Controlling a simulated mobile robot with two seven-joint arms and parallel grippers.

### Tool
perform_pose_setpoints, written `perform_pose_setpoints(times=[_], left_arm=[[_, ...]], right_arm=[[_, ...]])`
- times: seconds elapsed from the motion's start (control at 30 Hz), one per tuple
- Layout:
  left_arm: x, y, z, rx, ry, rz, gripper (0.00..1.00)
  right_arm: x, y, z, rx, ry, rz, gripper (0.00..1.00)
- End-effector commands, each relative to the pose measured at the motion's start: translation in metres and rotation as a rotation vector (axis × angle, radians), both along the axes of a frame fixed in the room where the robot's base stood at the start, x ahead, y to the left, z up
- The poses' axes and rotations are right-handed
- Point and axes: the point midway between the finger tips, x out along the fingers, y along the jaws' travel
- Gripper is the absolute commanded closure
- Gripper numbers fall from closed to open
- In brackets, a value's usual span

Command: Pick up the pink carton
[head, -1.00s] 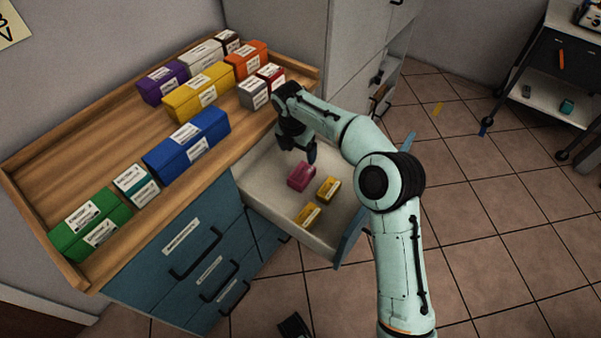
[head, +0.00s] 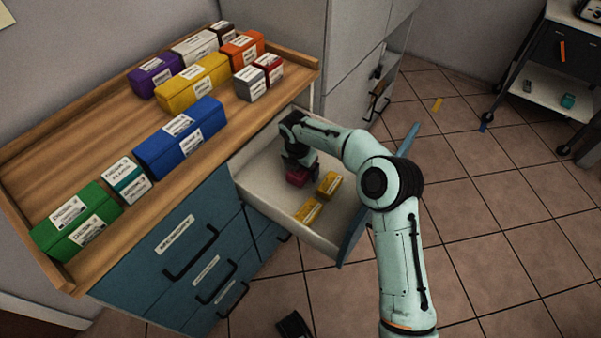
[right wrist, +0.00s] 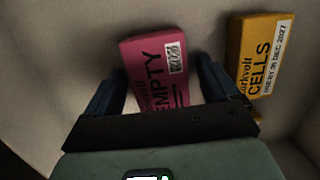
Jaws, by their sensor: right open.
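The pink carton (head: 298,177) lies in the open drawer, partly hidden by my right gripper (head: 302,163) in the head view. In the right wrist view the pink carton (right wrist: 160,70) has a white label and the word EMPTY. My right gripper (right wrist: 162,90) is open there, with one dark finger on each side of the carton's near part. I cannot tell whether the fingers touch it. The carton's near end is hidden behind the gripper body. My left gripper is not in view.
Two yellow cartons, one farther (head: 329,184) and one nearer (head: 308,212), lie in the same drawer (head: 262,173), right of the pink one. Drawer walls surround them closely. The wooden counter (head: 90,150) holds several coloured boxes, including a blue one (head: 180,140).

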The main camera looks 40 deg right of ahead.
Motion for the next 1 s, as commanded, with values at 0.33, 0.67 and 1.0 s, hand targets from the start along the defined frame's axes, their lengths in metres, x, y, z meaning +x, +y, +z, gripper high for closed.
perform_pose_setpoints(times=[0.33, 0.67, 1.0], left_arm=[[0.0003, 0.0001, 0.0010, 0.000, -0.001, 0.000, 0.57], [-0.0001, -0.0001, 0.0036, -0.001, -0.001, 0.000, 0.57], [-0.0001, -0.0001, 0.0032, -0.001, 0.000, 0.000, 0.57]], right_arm=[[0.0002, -0.0001, 0.0005, -0.001, -0.001, 0.000, 0.12], [0.0003, 0.0001, -0.0034, 0.000, -0.002, 0.000, 0.12], [0.0002, 0.0001, -0.0043, 0.000, -0.001, 0.001, 0.66]])
